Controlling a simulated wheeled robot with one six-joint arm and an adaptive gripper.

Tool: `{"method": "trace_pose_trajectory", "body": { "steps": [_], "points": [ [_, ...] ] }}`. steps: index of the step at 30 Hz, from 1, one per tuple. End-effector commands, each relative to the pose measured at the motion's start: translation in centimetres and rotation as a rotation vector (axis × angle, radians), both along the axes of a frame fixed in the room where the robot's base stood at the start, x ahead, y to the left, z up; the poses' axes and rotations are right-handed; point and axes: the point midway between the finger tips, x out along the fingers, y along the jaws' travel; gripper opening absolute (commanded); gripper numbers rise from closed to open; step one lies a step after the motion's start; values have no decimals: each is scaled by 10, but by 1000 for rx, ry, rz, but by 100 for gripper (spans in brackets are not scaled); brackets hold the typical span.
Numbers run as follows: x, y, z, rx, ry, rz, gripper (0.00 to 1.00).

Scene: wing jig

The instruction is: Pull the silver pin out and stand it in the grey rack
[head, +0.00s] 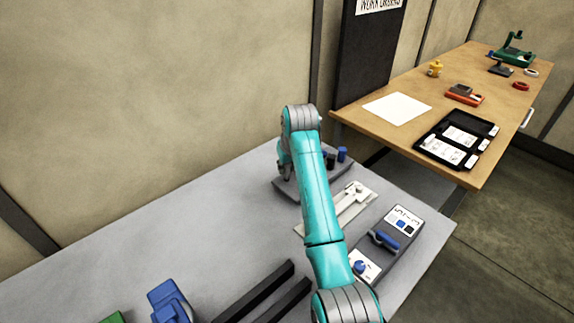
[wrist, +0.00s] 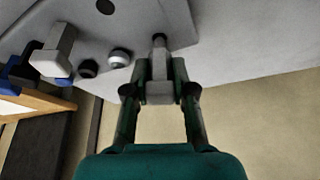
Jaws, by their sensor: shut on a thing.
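In the wrist view, my gripper (wrist: 160,92) is shut on a silver pin (wrist: 159,68) with a pale, blocky head between the fingertips. The pin's shaft points to the grey plate-like rack (wrist: 180,18), and its far end meets a dark round spot near the plate's edge. I cannot tell how deep it sits. In the head view, my gripper (head: 285,172) is low over the same grey rack (head: 290,190), partly behind my arm. The pin cannot be made out there.
Blue (head: 342,154) and dark pegs stand at the rack's back right. A pale metal fixture (head: 352,198) and a grey control box (head: 392,235) lie to the right. Black rails (head: 262,292) and a blue clamp-like object (head: 170,300) are in front. The table's left middle is clear.

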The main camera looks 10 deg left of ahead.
Motion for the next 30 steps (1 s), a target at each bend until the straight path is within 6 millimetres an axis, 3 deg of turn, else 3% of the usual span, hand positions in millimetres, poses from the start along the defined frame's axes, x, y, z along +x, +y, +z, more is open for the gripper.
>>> {"method": "trace_pose_trajectory", "body": {
  "steps": [26,27,30],
  "points": [
    [0,0,-22,1,-1,0,0],
    [0,0,-22,1,-1,0,30],
    [0,0,-22,0,0,0,54]
  ]
}}
